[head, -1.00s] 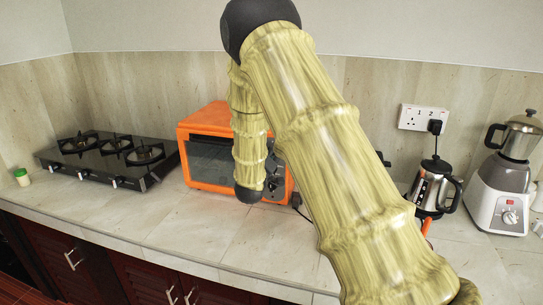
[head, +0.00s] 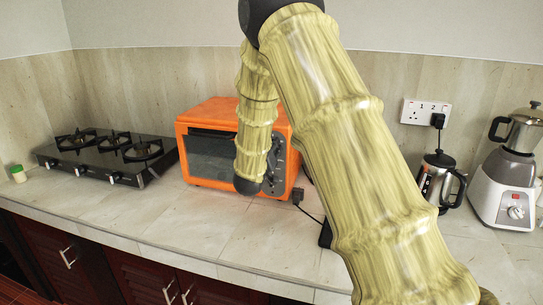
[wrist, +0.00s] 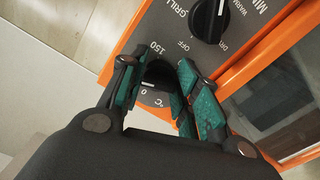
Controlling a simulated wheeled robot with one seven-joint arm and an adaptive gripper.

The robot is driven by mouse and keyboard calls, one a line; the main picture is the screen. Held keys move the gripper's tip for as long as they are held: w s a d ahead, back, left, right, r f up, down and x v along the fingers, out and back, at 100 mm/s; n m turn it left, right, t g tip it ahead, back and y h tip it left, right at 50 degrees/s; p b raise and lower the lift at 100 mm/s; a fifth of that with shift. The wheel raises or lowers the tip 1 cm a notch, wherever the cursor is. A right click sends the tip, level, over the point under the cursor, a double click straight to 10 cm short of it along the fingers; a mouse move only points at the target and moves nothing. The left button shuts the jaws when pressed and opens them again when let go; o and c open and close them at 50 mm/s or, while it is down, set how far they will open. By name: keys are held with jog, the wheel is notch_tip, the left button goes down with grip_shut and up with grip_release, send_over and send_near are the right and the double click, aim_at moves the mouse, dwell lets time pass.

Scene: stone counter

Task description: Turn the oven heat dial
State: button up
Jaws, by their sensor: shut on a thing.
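The orange oven (head: 213,113) stands on the counter in the head view, with its dark knob panel (head: 279,168) on its right side, partly behind my arm. In the wrist view, the heat dial (wrist: 158,73) is a black knob with a white pointer, by the marks "0", "150" and "°C". My gripper (wrist: 160,84) has its teal-padded fingers on both sides of this dial and is shut on it. The fingers cover part of the dial's scale. My gripper cannot be made out in the head view.
A second black dial (wrist: 208,18), marked "GRILL", "OFF" and "WARM", sits close beyond the fingers. A gas hob (head: 105,155) stands left of the oven. A kettle (head: 437,182) and a blender (head: 508,175) stand to the right. The counter front (head: 190,220) is clear.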

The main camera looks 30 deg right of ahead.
jog(key=shift+w+a+r+m+b, duration=0.1)
jog(key=shift+m+b, duration=6.9)
jog(key=shift+b, duration=0.35)
jog(key=shift+w+a+m+b, duration=0.1)
jog(key=shift+m+b, duration=6.9)
jog(key=shift+b, duration=0.35)
jog(key=shift+r, duration=0.1)
jog(key=o, duration=1)
jog(key=shift+r, duration=0.1)
